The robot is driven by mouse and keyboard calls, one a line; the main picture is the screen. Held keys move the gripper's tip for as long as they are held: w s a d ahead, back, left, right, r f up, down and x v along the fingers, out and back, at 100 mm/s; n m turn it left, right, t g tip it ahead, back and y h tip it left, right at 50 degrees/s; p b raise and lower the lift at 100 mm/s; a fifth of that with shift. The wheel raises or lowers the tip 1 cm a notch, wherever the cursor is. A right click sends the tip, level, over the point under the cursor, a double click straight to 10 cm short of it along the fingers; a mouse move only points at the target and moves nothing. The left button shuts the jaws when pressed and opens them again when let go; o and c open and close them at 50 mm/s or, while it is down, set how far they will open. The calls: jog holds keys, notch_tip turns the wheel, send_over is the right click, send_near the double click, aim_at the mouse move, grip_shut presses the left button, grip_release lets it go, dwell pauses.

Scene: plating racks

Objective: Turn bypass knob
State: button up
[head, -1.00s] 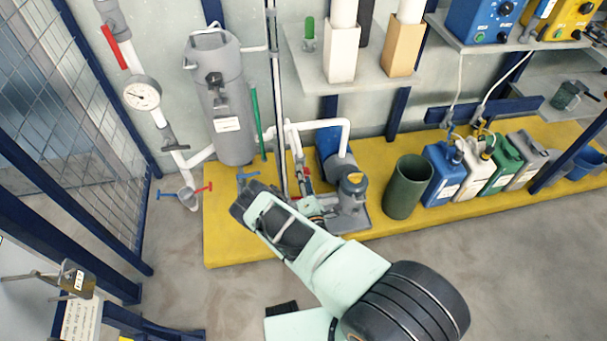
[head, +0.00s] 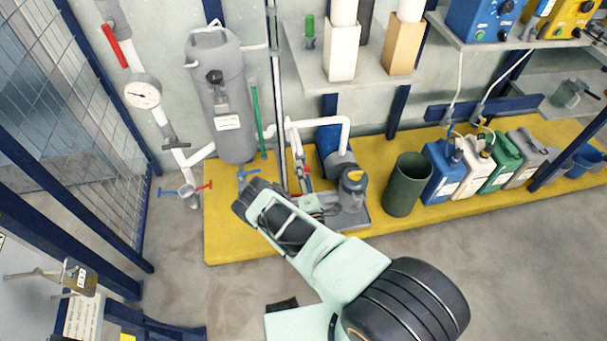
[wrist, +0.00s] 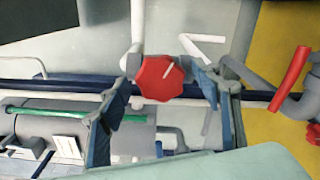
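A red lobed knob (wrist: 160,78) with a pale line on its face is in the middle of the wrist view, on white pipework. The fingers of my gripper (wrist: 165,88) are spread either side of it, with gaps still visible between the fingers and the knob. My gripper looks open and holds nothing. In the head view my arm hides most of the gripper and I cannot make out the knob clearly there.
A dark blue post crosses behind the knob. A red lever (wrist: 290,80) sits to its right. In the head view a grey tank (head: 222,110), a pump (head: 352,190) and a green bin (head: 407,185) stand close by on the yellow plinth (head: 230,247).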

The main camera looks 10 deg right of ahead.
jog(key=r, duration=0.8)
jog(key=shift+w+a+r, duration=0.1)
jog(key=shift+a+r, duration=0.15)
jog(key=shift+r, duration=0.05)
jog(key=shift+d+r, duration=0.1)
jog(key=shift+r, duration=0.6)
jog(key=shift+f, duration=0.1)
